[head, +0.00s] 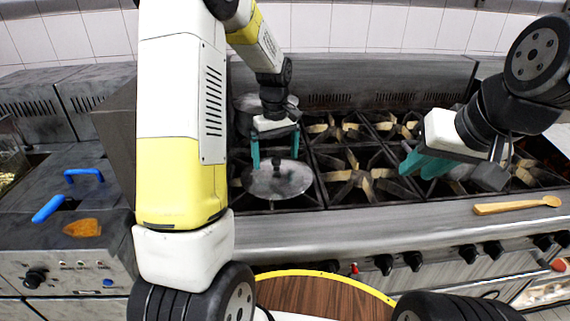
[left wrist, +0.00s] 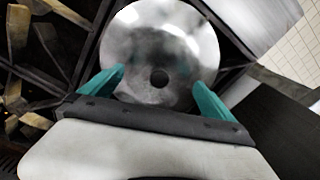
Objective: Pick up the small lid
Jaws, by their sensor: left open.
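A round metal lid (head: 285,181) with a dark knob lies over a burner at the front left of the stove. In the left wrist view the lid (left wrist: 159,35) is seen from above, its dark knob (left wrist: 159,77) midway between the fingers. My left gripper (head: 275,165) is open above the lid, its teal fingers to either side of the knob; contact cannot be told. My right gripper (head: 418,166) is over the stove to the right. Its teal fingers look apart, and I see nothing between them.
The stove has several burners with grates (head: 358,176). A wooden spoon (head: 517,205) lies on its front ledge at the right. A fryer with blue handles (head: 48,208) stands at the left. A round wooden surface with a yellow rim (head: 325,296) is in front.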

